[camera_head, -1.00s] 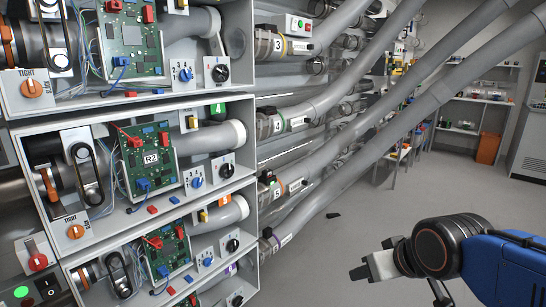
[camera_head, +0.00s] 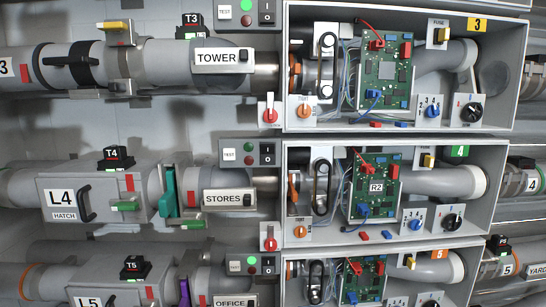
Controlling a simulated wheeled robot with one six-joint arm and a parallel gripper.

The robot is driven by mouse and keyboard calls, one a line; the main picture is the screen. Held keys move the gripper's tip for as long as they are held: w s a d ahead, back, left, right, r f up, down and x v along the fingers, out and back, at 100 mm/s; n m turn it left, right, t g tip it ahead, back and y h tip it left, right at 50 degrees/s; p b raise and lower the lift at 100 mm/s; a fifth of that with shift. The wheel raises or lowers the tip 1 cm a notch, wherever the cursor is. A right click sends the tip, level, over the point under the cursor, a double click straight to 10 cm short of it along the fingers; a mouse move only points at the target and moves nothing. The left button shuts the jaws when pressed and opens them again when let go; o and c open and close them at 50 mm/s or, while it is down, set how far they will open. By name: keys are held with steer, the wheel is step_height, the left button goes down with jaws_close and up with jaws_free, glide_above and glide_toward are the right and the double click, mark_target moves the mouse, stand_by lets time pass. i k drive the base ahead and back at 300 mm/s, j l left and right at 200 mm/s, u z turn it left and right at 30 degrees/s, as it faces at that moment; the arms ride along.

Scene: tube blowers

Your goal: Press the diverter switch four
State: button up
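The line-four box (camera_head: 283,186) stands open in the middle row, with a green 4 label (camera_head: 460,151). Inside are a green circuit board tagged R2 (camera_head: 375,187), a blue knob (camera_head: 415,225) on a numbered plate, a black knob (camera_head: 452,221), an orange TIGHT knob (camera_head: 300,231) and a yellow FUSE piece (camera_head: 428,160). Left of the box are a small panel with a black rocker switch (camera_head: 267,153) and a red handle (camera_head: 269,243). I cannot read a diverter label on any of these. My gripper is not in view.
Similar open boxes sit above, with a yellow 3 label (camera_head: 477,25), and below, with an orange 5 label (camera_head: 457,254). Pipes run left, with a STORES sign (camera_head: 228,198), a TOWER sign (camera_head: 223,57) and the L4 hatch (camera_head: 70,198). No floor shows.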

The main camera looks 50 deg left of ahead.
mark_target(267, 150)
steer(key=u, duration=1.85)
